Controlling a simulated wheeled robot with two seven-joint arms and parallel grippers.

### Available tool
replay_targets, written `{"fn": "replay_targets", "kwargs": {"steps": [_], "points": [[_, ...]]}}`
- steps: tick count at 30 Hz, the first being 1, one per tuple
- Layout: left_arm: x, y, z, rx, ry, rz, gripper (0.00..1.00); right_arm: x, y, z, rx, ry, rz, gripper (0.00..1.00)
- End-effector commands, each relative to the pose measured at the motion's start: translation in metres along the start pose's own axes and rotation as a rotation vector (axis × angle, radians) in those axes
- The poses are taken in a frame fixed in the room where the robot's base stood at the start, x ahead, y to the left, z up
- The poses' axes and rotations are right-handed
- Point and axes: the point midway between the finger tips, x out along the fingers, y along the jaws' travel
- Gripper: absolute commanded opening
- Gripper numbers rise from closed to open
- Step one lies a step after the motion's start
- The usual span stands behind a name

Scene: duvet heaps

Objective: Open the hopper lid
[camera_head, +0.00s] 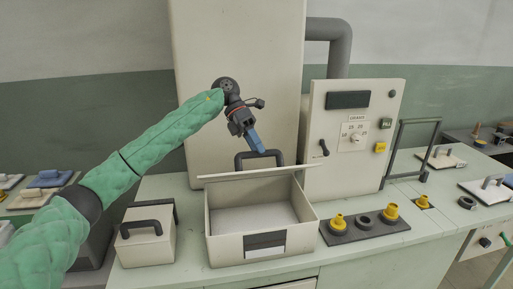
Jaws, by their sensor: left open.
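The hopper (221,243) is a cream box on the bench, and its empty inside shows from above. Its lid (225,178) is raised at the back and seen almost edge-on as a thin panel. A dark lid handle (238,161) stands up behind that edge. My left gripper (257,146) comes down from above with blue fingers and is open. Its tips are at the handle's top bar in the picture; whether they touch it I cannot tell. My right gripper is not in view.
A small cream box (135,247) with a dark handle stands left of the hopper. A dark tray (365,232) with yellow-topped parts lies to the right. A control panel (335,110) and a tall cream cabinet (190,50) stand behind. Bare bench shows at the front right.

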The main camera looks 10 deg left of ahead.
Motion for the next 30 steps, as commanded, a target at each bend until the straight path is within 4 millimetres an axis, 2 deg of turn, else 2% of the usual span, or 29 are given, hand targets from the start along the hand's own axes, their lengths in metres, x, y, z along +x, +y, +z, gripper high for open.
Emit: {"fn": "replay_targets", "kwargs": {"steps": [5,10,15,20,27,28,30], "points": [[-0.018,0.002,0.0,-0.001,-0.002,0.002,0.41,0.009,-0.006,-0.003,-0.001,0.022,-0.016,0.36],[-0.046,0.003,0.0,-0.001,-0.003,0.001,0.41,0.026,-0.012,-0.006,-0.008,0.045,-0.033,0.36],[-0.067,0.003,0.0,-0.001,-0.002,0.001,0.41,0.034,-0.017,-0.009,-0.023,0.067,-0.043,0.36],[-0.075,0.003,0.0,-0.001,-0.001,-0.001,0.41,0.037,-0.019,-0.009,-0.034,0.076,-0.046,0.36],[-0.076,0.002,0.0,-0.001,0.0,-0.001,0.41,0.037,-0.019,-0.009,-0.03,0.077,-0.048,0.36],[-0.076,0.002,0.0,-0.001,0.0,-0.001,0.4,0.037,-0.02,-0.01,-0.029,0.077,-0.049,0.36],[-0.078,0.0,0.001,0.0,-0.001,0.001,0.26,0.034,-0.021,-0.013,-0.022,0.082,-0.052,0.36]]}}
